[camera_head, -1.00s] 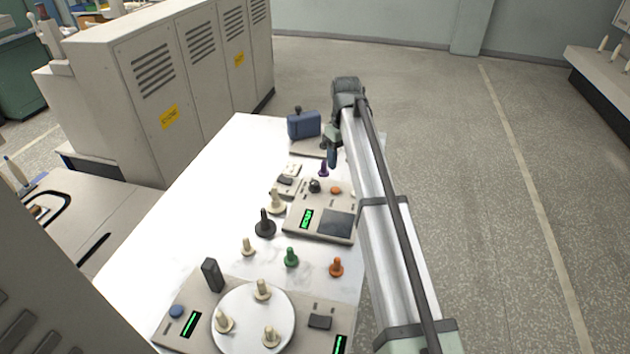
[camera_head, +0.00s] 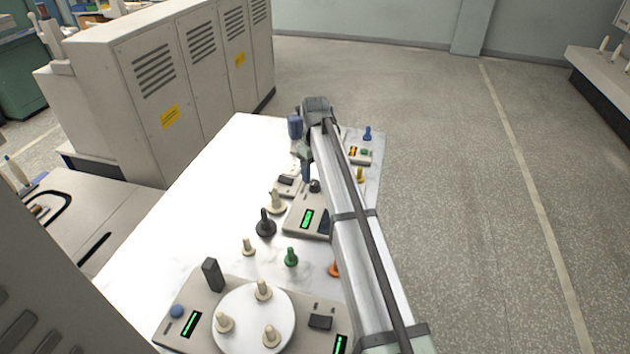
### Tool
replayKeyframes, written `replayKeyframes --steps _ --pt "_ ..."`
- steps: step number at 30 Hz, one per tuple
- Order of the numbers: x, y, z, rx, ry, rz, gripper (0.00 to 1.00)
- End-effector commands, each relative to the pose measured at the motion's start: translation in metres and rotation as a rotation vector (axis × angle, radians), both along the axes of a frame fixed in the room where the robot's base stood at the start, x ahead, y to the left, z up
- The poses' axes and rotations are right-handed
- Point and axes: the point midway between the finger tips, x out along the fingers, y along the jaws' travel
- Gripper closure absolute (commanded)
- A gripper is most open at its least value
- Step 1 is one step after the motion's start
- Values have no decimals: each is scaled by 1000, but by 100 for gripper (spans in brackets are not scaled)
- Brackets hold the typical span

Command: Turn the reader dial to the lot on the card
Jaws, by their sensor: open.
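The reader is a grey box (camera_head: 294,222) with a lit green display (camera_head: 307,219), too small to read. A small dark knob (camera_head: 315,186) at its back edge looks like the dial. My gripper (camera_head: 306,175) is over the back of the table, just behind the knob in the picture. The gripper is open, with nothing seen in it; its fingers are small and partly lost against the arm. I cannot tell whether it touches anything. My arm covers the right part of the reader. I cannot make out a card with a lot on it.
In front stands a grey unit (camera_head: 180,340) with a white turntable (camera_head: 246,338) bearing cream bobbins. Green (camera_head: 291,257), cream (camera_head: 248,247) and dark (camera_head: 265,224) bobbins stand between it and the reader. The table's left side is clear.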

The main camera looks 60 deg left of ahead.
Motion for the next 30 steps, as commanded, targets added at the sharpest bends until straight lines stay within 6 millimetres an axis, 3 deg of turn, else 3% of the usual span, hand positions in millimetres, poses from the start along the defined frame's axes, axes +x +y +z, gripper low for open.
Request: replayKeyframes --steps 9,21,30 --pt "0 0 -36 0 0 -1 39" --pt "0 0 -41 1 0 -1 39" --pt "0 0 -41 1 0 -1 66"
